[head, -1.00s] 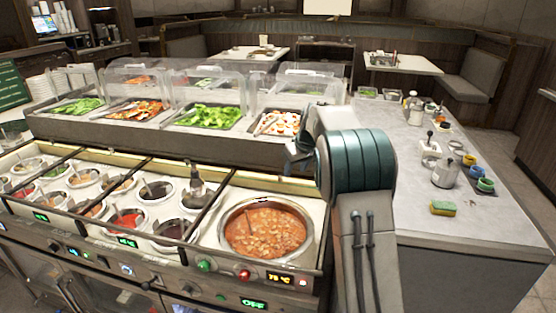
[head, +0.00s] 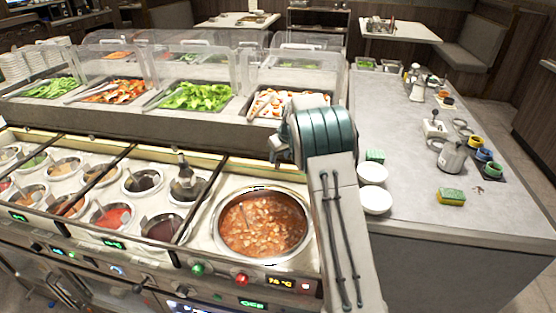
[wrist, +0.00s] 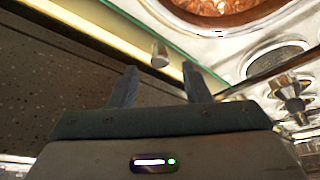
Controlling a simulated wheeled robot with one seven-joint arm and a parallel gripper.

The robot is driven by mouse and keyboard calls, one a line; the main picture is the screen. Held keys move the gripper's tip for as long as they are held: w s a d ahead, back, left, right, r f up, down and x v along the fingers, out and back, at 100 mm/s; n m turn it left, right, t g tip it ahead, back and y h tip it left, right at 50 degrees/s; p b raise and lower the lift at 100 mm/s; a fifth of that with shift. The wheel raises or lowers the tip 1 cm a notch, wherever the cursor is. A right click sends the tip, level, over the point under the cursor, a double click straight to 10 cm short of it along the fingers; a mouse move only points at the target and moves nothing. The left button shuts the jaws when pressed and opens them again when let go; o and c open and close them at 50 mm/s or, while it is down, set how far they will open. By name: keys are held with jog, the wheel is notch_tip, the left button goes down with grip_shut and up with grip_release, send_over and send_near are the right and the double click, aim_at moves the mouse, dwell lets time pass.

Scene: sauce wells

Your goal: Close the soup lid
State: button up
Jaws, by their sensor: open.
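The soup pot (head: 216,228) is a round metal-rimmed well of orange-brown soup (head: 262,222), uncovered in the head view. Its rim and soup also show at the top of the wrist view (wrist: 215,8). No lid is clearly recognisable. A small metal knob (wrist: 160,53) shows just beyond my fingertips in the wrist view; I cannot tell whether it belongs to the lid. My gripper (wrist: 160,72) is open, with nothing between its fingers. In the head view my gripper is mostly hidden by my arm, behind and right of the pot.
Sauce wells (head: 112,215) fill the counter left of the pot. Behind stand food trays (head: 195,97) under clear covers. On the right counter are white bowls (head: 376,200), a sponge (head: 452,196) and a metal jug (head: 452,157). That counter's front middle is clear.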

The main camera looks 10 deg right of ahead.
aim_at(278, 163)
jog(key=shift+x, duration=2.05)
